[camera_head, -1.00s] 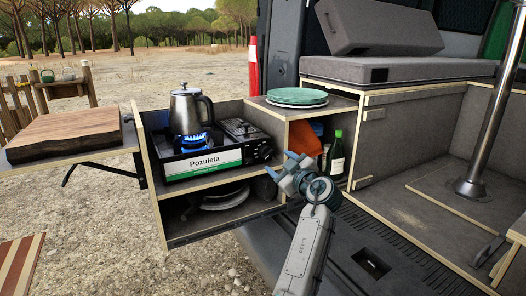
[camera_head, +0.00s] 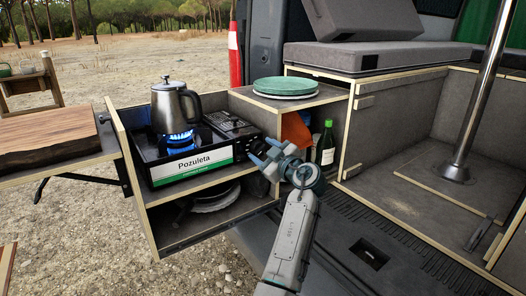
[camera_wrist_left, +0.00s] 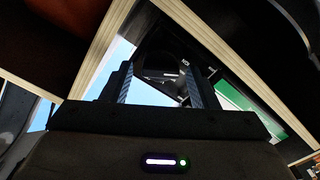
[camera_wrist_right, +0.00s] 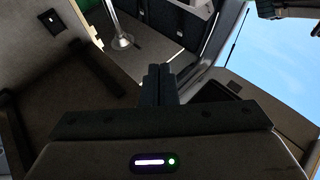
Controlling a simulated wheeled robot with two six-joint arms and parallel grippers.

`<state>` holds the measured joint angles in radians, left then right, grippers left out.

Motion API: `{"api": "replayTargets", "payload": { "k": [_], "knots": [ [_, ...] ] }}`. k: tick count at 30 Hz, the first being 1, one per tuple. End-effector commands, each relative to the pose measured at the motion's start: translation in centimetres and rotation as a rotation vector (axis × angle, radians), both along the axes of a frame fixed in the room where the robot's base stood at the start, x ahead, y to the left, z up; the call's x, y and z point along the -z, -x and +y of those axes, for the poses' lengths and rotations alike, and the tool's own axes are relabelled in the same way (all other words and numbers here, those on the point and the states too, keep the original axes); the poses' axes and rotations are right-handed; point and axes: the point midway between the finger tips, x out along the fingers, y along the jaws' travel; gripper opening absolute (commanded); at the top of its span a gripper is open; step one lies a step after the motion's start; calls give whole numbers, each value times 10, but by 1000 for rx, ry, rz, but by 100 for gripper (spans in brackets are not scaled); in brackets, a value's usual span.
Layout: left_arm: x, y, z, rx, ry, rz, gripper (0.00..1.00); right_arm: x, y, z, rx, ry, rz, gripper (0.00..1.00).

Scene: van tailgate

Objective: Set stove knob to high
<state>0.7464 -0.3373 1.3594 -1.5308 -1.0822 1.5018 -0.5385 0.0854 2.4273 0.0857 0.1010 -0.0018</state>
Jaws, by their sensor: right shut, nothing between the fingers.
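The black camping stove (camera_head: 205,150) with a "Pozuleta" label stands on the upper shelf of the pull-out unit, its burner lit blue. Its dark knob sits at the right end of the front panel, mostly hidden behind my left gripper (camera_head: 264,152) in the head view. In the left wrist view the knob (camera_wrist_left: 168,76) shows dark with a light mark, ahead of the spread fingers of my left gripper (camera_wrist_left: 163,88). Contact cannot be told. My right gripper (camera_wrist_right: 160,72) is shut and empty, away from the stove in its wrist view.
A steel kettle (camera_head: 171,105) stands over the flame. Green plates (camera_head: 286,86) lie on the top shelf to the right. A green bottle (camera_head: 326,146) stands in the compartment below, right of my left gripper. A wooden board (camera_head: 50,140) lies at the left.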

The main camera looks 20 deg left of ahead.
Motion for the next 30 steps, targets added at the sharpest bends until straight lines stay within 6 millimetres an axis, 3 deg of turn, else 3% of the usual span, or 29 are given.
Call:
{"api": "replayTargets", "payload": {
  "k": [1,6,11,18,21,30],
  "knots": [
    [0,0,0,0,0,0,44,0,0,0,0,0,0,0],
    [0,0,0,0,0,0,13,0,0,0,0,0,-1,0],
    [1,0,0,0,-9,12,13,0,1,0,1,1,-11,0],
    [1,-1,0,0,-122,157,13,-44,14,0,4,19,-279,0],
    [0,-1,-1,0,-187,240,13,-54,19,1,4,22,-339,0],
    [-1,-1,-1,0,-280,359,13,-56,20,1,3,22,-349,0]
  ]
}}
